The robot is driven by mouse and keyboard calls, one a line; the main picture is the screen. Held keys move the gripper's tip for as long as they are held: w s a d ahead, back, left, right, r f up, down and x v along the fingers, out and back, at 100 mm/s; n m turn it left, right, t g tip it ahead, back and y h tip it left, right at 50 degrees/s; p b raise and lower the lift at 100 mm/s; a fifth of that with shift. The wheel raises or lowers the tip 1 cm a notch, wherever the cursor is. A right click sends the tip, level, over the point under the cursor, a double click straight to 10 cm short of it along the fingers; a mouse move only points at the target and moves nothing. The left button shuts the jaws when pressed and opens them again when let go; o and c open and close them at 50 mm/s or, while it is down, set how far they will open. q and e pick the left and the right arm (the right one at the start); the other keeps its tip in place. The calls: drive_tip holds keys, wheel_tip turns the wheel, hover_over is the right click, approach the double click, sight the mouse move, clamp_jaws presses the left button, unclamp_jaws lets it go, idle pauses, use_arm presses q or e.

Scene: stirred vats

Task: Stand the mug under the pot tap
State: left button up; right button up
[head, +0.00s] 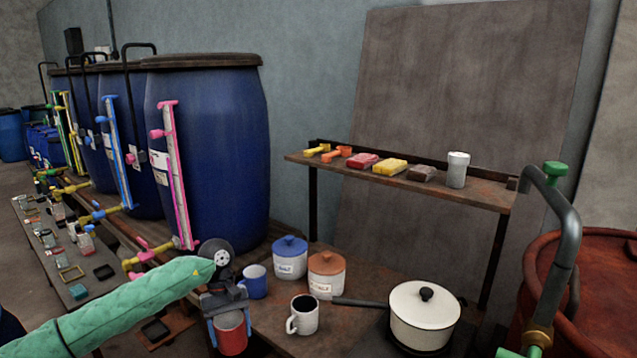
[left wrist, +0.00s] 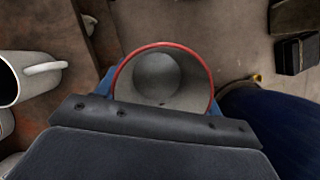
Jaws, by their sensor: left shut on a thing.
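My left gripper (head: 230,325) is shut on a red mug (head: 232,341), with its blue fingers on either side of it. In the left wrist view I look into the red mug (left wrist: 160,78); its rim is red, its inside is pale grey and looks empty. No handle shows on it. A white mug (head: 303,316) and a blue mug (head: 254,283) stand on the bench to the right of the gripper. A grey bent pipe with a green knob (head: 560,230), apparently the tap, rises at the far right. My right gripper is not in view.
A cream lidded pot (head: 424,318) stands on the bench (head: 350,290) at the right, its long handle pointing left. Two lidded jars (head: 290,260) stand behind the mugs. A shelf (head: 440,187) with sponges and a white cup overhangs the back. Blue vats (head: 205,150) stand at the left.

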sight(228, 354)
use_arm(q)
drive_tip(key=s+m, duration=0.1)
drive_tip(key=s, duration=0.1)
drive_tip(key=s+m+y+p, duration=0.1)
drive_tip(key=s+m, duration=0.1)
drive_tip(key=s+d+m+p, duration=0.1)
drive_tip(key=s, duration=0.1)
drive_tip(key=shift+s+f+y, duration=0.2)
drive_tip(key=shift+f+y, duration=0.05)
drive_tip(key=shift+y, duration=0.05)
drive_tip(key=s+p, duration=0.1)
drive_tip(key=s+r+m+p, duration=0.1)
drive_tip(key=s+p, duration=0.1)
drive_tip(key=shift+s+d, duration=0.1)
drive_tip(key=shift+s, duration=0.2)
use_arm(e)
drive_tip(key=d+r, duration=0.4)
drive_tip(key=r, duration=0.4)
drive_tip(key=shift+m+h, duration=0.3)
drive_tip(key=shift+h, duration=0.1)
use_arm(q)
drive_tip(key=shift+r, duration=0.1)
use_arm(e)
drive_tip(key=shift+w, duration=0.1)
